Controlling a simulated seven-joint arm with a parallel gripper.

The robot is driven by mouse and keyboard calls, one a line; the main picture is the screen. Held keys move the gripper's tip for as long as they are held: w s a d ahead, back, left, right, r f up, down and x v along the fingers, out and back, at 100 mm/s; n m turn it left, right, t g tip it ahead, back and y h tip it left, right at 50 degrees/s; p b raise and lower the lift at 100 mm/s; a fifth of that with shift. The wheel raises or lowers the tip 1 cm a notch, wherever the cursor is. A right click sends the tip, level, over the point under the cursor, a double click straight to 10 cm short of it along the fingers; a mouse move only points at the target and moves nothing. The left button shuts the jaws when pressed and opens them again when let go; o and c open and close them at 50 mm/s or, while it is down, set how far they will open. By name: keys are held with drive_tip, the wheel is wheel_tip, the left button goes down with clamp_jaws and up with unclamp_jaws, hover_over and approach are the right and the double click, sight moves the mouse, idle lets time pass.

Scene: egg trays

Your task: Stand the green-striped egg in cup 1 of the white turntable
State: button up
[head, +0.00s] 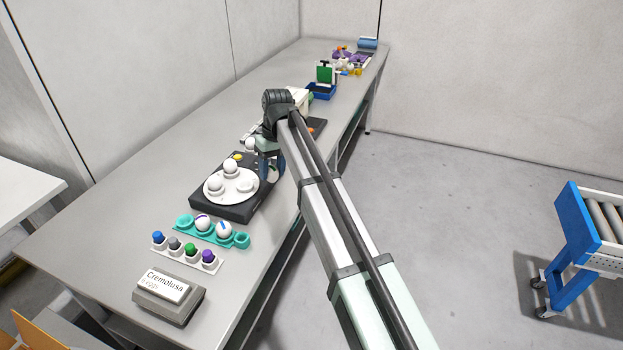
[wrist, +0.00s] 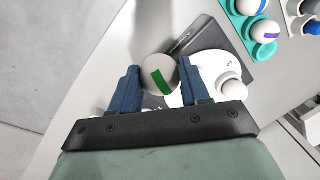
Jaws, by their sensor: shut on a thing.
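My gripper (wrist: 160,78), with blue fingers, is shut on the green-striped egg (wrist: 155,70), a white egg with one green stripe, in the wrist view. In the head view my gripper (head: 271,168) is at the right edge of the white turntable (head: 232,193), and the egg is mostly hidden by the fingers. The turntable sits on a dark base (head: 222,209). Two white eggs (head: 215,185) (head: 230,167) stand on its left and back. A cup (head: 246,186) at its right looks empty. I cannot read the cup numbers clearly.
A teal tray (head: 213,235) in front holds two striped eggs, with empty cups at its ends. Near it are a row of coloured caps (head: 190,249) and a sign block (head: 168,300). Bins and other objects lie farther back. The table's right edge is close to my arm.

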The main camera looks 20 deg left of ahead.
drive_tip(key=a+r+n, duration=0.2)
drive_tip(key=a+n, duration=0.2)
drive_tip(key=a, duration=0.6)
drive_tip(key=shift+r+n+h, duration=0.25)
drive_tip(key=shift+n+h, duration=0.15)
drive_tip(key=shift+s+f, duration=0.1)
drive_tip(key=shift+f, duration=3.05)
drive_tip(key=shift+f, duration=0.55)
drive_tip(key=o, duration=0.7)
drive_tip(key=shift+o, duration=0.2)
